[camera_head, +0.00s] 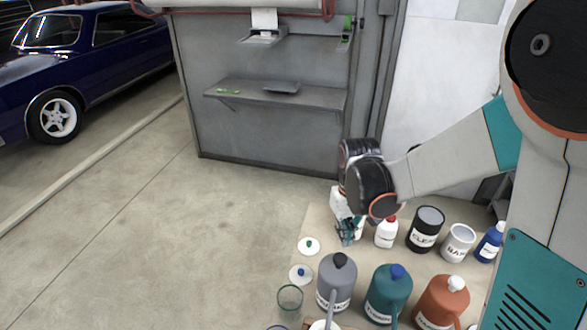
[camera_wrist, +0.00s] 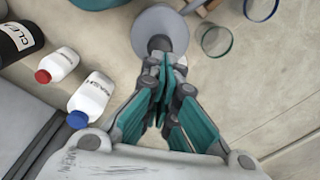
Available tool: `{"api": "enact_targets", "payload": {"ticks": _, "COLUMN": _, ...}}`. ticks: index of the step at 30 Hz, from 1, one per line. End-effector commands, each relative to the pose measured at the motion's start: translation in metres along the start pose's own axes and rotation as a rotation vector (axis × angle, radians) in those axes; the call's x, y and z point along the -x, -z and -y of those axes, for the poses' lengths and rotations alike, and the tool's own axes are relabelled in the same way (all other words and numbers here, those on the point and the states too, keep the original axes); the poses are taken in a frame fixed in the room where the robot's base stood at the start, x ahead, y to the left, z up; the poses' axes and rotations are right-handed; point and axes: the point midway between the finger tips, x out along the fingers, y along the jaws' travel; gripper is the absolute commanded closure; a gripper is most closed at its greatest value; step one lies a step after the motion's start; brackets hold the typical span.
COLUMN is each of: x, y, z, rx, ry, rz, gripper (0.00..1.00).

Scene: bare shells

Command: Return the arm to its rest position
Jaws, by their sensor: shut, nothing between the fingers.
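My gripper (camera_head: 347,238) hangs from my bent arm above the far edge of the mat, with its fingers pointing down. In the wrist view its teal fingers (camera_wrist: 163,62) are closed together with nothing between them. A grey jug with a dark cap (camera_wrist: 160,22) shows just beyond the fingertips there. In the head view that grey jug (camera_head: 337,290) stands nearer to me, apart from the gripper. A white bottle with a red cap (camera_head: 386,234) stands just right of the gripper. A white bottle with a blue cap (camera_wrist: 91,97) shows in the wrist view.
A beige mat (camera_head: 318,222) holds a teal jug (camera_head: 388,298), an orange jug (camera_head: 440,304), a black can (camera_head: 425,232), a white can (camera_head: 458,243), a blue bottle (camera_head: 489,243) and a glass (camera_head: 290,301). A grey shelf unit (camera_head: 270,135) stands behind. Floor at left is clear.

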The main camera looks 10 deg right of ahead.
Motion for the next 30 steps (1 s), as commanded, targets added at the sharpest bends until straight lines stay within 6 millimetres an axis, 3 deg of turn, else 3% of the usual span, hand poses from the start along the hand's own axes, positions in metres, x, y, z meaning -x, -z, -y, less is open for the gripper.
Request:
{"api": "enact_targets", "payload": {"ticks": 10, "x": 0.015, "y": -0.013, "z": 0.002, "rx": -0.016, "ry": -0.009, "rz": -0.074, "gripper": 1.00}}
{"api": "enact_targets", "payload": {"ticks": 21, "x": 0.040, "y": -0.048, "z": 0.006, "rx": -0.051, "ry": -0.025, "rz": -0.242, "gripper": 1.00}}
{"api": "enact_targets", "payload": {"ticks": 30, "x": 0.046, "y": -0.082, "z": 0.010, "rx": -0.079, "ry": -0.034, "rz": -0.377, "gripper": 1.00}}
